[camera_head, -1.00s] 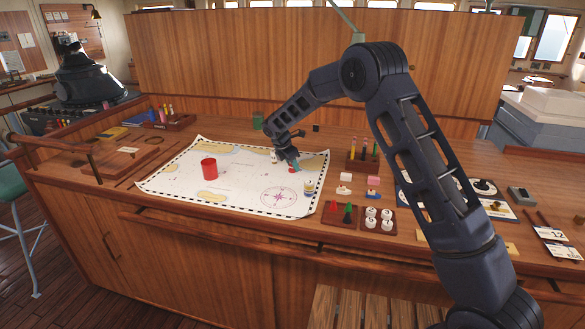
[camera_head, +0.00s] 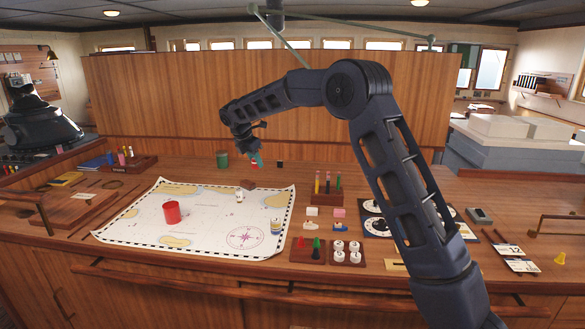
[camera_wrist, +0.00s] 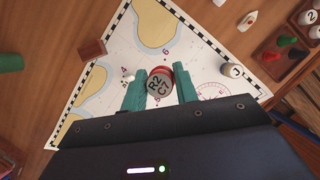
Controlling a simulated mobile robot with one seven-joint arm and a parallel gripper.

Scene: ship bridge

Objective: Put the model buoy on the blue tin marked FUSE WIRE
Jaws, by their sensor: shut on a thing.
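My gripper (camera_head: 257,158) has teal fingers and is held above the far side of the chart. In the wrist view my gripper (camera_wrist: 160,72) is shut on a red, round thing with a grey face marked R2 C7, which I take for the model buoy (camera_wrist: 158,80). The buoy also shows as a small red patch under the fingers in the head view (camera_head: 254,164). A small pale round tin with yellow and blue bands (camera_head: 277,226) stands on the chart's right part. I cannot read FUSE WIRE on anything, and no plainly blue tin shows.
A green tin (camera_head: 222,160) stands behind. Pen holder (camera_head: 325,193), toy boats and piece trays crowd the right.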

